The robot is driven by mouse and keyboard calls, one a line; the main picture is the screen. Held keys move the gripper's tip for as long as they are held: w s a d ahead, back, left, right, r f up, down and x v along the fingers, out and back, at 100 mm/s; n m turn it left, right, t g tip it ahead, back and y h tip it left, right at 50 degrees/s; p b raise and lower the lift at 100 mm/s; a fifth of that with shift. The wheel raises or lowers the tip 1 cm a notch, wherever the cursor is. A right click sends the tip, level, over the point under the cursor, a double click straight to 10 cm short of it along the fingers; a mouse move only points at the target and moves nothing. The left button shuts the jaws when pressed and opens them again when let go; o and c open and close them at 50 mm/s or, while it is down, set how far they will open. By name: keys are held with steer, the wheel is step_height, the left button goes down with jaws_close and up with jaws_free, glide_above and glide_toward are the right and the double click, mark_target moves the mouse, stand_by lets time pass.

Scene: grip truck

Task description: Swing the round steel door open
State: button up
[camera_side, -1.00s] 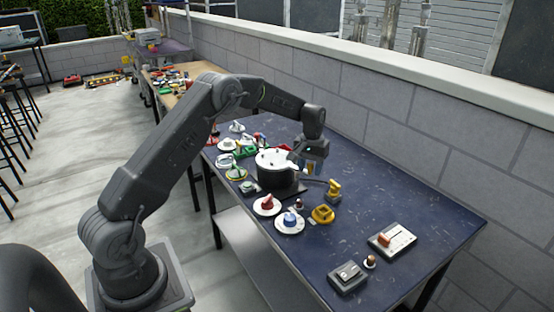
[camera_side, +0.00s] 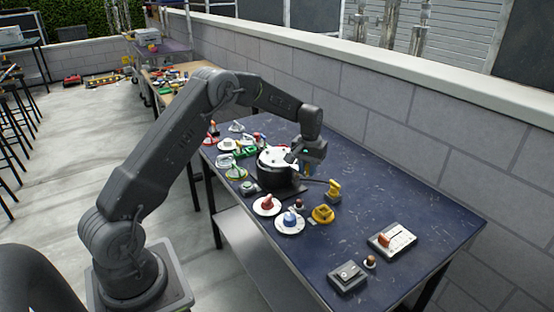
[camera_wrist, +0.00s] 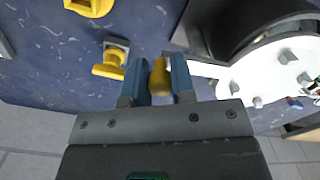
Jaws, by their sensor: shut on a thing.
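The round steel door is a pale disc with several studs (camera_wrist: 270,72) at the right of the wrist view. It also shows on top of a dark drum, as a pale round face (camera_side: 272,157) in the side view. The dark drum (camera_wrist: 228,22) shows beside the disc. My gripper (camera_wrist: 160,78) is shut on a yellow knob (camera_wrist: 160,75), which sits between its blue fingers. A pale strip runs from the disc towards the right finger; its join with the knob is hidden. In the side view my gripper (camera_side: 303,160) is at the drum's right side.
A yellow fixture (camera_side: 333,190) stands close right of the drum. A yellow ring-shaped fixture (camera_side: 323,214) and white-based knobs (camera_side: 289,221) are in front. Several small fixtures crowd the left. The blue table is mostly clear at right, with a block wall behind.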

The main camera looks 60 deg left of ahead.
steer(key=shift+s+a, duration=0.1)
steer(key=shift+s, duration=0.7)
steer(key=shift+s+a, duration=0.3)
steer(key=shift+s, duration=0.3)
steer(key=shift+s+a, duration=0.25)
steer(key=shift+s, duration=0.35)
steer(key=shift+s+a, duration=0.6)
steer(key=shift+a, duration=0.1)
steer(key=shift+s+a, duration=0.25)
steer(key=shift+a, duration=0.55)
steer(key=o, duration=0.5)
steer(key=shift+a, duration=0.1)
steer(key=shift+o, duration=0.3)
step_height(320, 180, up, 8)
